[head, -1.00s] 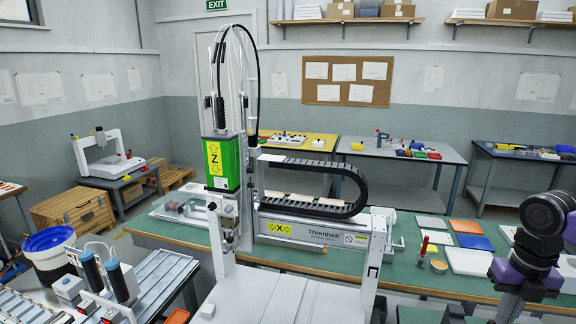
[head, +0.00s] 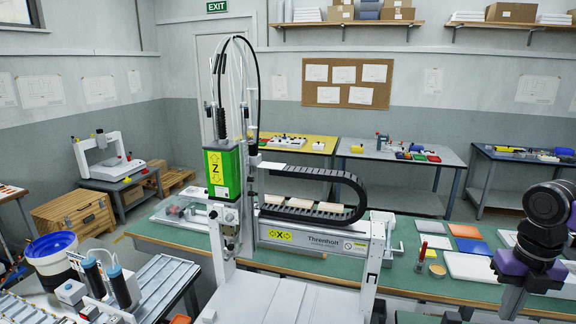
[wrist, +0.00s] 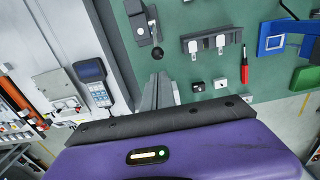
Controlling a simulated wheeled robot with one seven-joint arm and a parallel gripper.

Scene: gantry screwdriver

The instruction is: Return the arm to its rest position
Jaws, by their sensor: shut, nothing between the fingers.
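My gripper (wrist: 157,92) shows in the wrist view as two grey fingers held together, with nothing between them. It hangs over the green bench top (wrist: 190,110), apart from the things lying there. My arm (head: 543,225), black and purple, is at the right edge of the head view, folded upright in front of the bench's right end. The fingers are not visible in the head view. The gantry (head: 310,238), with its green Z unit (head: 222,172) and black cable chain (head: 330,176), stands in the middle, well left of my arm.
The wrist view shows a handheld pendant (wrist: 93,82), a dark bracket (wrist: 141,22), a rack with white pieces (wrist: 212,42), a red screwdriver (wrist: 244,66) and a blue frame (wrist: 272,42) near the fingers. Coloured trays (head: 472,246) lie beside my arm in the head view.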

